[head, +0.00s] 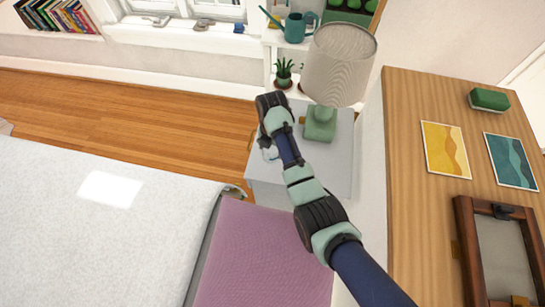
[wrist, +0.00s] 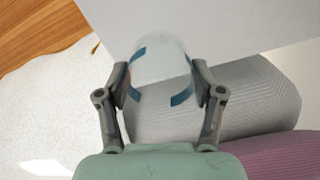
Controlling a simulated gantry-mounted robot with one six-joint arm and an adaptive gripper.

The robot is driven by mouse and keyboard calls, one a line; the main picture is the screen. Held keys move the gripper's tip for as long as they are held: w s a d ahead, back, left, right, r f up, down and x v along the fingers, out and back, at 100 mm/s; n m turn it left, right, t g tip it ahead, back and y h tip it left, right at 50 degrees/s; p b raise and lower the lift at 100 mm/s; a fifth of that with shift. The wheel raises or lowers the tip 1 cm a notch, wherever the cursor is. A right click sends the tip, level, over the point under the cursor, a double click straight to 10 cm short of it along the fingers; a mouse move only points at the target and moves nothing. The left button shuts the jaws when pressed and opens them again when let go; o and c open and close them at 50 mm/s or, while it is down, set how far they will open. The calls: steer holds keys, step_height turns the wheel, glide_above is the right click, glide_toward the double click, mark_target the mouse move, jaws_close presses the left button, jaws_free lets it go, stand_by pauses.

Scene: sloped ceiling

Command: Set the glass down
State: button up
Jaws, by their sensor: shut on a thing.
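The glass (wrist: 162,68) is clear with blue bands, and it sits between the two fingers of my gripper (wrist: 163,86) in the wrist view. My gripper is shut on it. In the head view my gripper (head: 268,143) is at the left edge of the nightstand, left of the lamp, and the glass (head: 270,154) shows only faintly beneath it. The pale nightstand (head: 338,165) has a bare top to the right of my gripper; its white surface (wrist: 225,28) also shows behind the glass in the wrist view. I cannot tell whether the glass touches the top.
A lamp with a green base (head: 320,127) and grey shade (head: 340,65) stands on the nightstand's back part. A bed with a mauve blanket (head: 262,255) lies in front. A shelf with a plant (head: 284,72) and a teal watering can (head: 297,27) is behind.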

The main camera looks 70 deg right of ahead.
steer(key=shift+f+b, duration=0.65)
steer(key=shift+f, duration=1.7)
steer(key=shift+f, duration=0.15)
steer(key=o, duration=1.3)
step_height(320, 180, up, 12)
steer(key=p, duration=0.3)
